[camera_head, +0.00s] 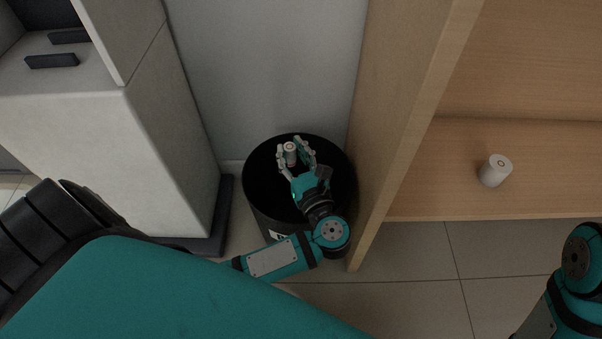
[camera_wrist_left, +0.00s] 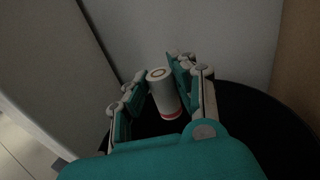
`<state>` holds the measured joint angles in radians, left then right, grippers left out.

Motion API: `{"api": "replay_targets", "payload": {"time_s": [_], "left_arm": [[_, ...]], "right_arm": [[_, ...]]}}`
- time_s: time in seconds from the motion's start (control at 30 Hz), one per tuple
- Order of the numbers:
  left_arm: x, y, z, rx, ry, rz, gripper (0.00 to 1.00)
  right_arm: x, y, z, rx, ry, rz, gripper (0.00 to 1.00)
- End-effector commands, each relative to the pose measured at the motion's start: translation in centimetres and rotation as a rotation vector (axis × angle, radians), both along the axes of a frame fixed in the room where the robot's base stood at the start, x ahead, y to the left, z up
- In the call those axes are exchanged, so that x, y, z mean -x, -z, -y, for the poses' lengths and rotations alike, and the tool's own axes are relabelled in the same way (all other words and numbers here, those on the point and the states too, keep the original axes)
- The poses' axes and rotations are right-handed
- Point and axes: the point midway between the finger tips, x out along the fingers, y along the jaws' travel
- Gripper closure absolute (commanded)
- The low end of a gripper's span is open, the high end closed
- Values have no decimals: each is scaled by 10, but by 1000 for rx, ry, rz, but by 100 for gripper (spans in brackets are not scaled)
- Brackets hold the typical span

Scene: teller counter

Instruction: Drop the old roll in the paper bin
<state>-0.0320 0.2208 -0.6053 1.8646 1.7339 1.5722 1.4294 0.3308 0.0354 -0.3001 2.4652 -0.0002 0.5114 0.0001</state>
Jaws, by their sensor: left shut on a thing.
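The old roll (camera_head: 290,151) is a small white cylinder with a red band near its lower end. My left gripper (camera_head: 291,149) is shut on it, one finger on each side, over the mouth of the black round paper bin (camera_head: 263,205). In the left wrist view the roll (camera_wrist_left: 162,95) stands nearly upright between the fingers (camera_wrist_left: 160,78), with the dark bin (camera_wrist_left: 262,112) behind and below. How deep the roll sits relative to the rim is hard to tell. My right arm shows at the lower right, but its gripper is out of view.
A second white roll (camera_head: 495,170) stands on the wooden shelf (camera_head: 550,180) at right. A wooden panel (camera_head: 398,115) is close to the bin's right side. A pale cabinet (camera_head: 170,125) stands left of the bin, and a grey wall (camera_head: 265,70) is behind it. Tiled floor (camera_head: 425,255) lies in front.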

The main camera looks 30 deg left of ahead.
Motion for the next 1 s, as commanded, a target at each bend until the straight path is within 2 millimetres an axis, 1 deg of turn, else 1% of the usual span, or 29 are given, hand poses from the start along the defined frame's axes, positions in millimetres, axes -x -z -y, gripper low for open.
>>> {"api": "replay_targets", "payload": {"time_s": [0.03, 0.2, 0.47, 0.57, 0.67, 1.0], "left_arm": [[0, 0, 0, 0, 0, 0, 72], [0, 0, 0, 0, 0, 0, 49], [0, 0, 0, 1, 0, -1, 48], [3, 1, 5, 2, 1, -2, 48], [11, 1, 15, 5, 1, -2, 48], [53, 1, 71, 4, 0, -3, 48]], "right_arm": [[0, 0, 0, 0, 0, 0, 60], [0, 0, 0, 0, 0, 0, 60], [0, 0, 0, -1, 0, -1, 60], [-1, 0, 0, 0, 0, -2, 60], [-1, 0, 0, 0, 0, -2, 60], [0, 0, 0, -1, 0, -1, 60]]}}
